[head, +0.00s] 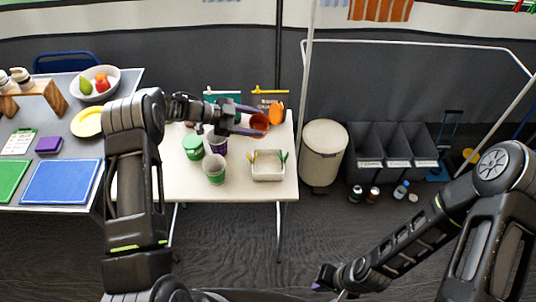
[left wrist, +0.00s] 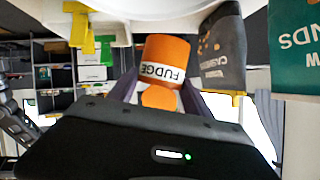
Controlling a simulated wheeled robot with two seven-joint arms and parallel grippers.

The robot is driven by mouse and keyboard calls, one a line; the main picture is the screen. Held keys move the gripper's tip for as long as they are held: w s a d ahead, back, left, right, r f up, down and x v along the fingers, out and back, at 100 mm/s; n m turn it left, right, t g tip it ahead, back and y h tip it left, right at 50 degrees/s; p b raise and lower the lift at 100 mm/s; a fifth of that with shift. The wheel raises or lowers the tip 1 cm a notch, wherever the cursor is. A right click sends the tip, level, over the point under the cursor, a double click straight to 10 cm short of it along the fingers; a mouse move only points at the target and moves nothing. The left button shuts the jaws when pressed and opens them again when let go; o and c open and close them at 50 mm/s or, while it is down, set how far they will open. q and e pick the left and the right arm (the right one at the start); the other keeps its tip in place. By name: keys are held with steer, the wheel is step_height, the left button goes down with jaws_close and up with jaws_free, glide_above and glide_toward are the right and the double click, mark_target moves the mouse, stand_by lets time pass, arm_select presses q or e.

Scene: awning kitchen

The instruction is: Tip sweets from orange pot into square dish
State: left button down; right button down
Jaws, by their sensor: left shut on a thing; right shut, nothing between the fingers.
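My left gripper (head: 246,119) is shut on the orange pot (head: 259,123), held above the back right part of the cream table. The pot looks tilted, with a dark reddish area facing the head camera. A flat orange piece (head: 277,113) is beside it. In the left wrist view the pot (left wrist: 166,52) sits between the fingers, its FUDGE label upside down in the picture. No sweets can be made out. The white square dish (head: 268,178) stands on the table, nearer than the pot, with yellow and green clips at its sides. My right gripper (head: 325,280) is shut and empty, low at the front.
Teal and grey bags (head: 222,97) are at the table's back. A cream bin (head: 324,153) stands right of the table.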

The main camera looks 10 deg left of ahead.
arm_select(q)
steer(key=shift+s+d+r+p, duration=0.15)
steer(key=shift+s+r+p, duration=0.05)
steer(key=shift+r+p, duration=0.1)
steer(key=shift+s+d+f+m+t, duration=0.1)
steer(key=shift+s+f+m+t, duration=0.1)
steer(key=shift+m+t, duration=0.1)
steer(key=shift+s+d+f+m+t+y, duration=0.3)
steer(key=shift+s+d+f+m, duration=0.1)
steer(key=shift+s+f, duration=0.3)
steer(key=shift+s+d+r+m+t+y, duration=0.2)
steer(key=shift+s+d+r+m+t, duration=0.15)
steer(key=shift+s+r+m, duration=0.15)
steer(key=shift+s+d+r+m+t+y, duration=0.25)
steer(key=shift+s+r+m+t, duration=0.1)
steer(key=shift+s+r+m, duration=0.1)
steer(key=shift+s+d+r+m+t+b, duration=0.15)
steer(key=shift+s+m+t+b, duration=0.1)
steer(key=shift+m+t+b, duration=0.35)
steer(key=shift+s+d+r+m+y+b, duration=0.2)
steer(key=shift+m+b, duration=0.25)
steer(key=shift+b, duration=1.3)
steer(key=shift+t+b, duration=0.4)
steer(key=shift+b, duration=0.45)
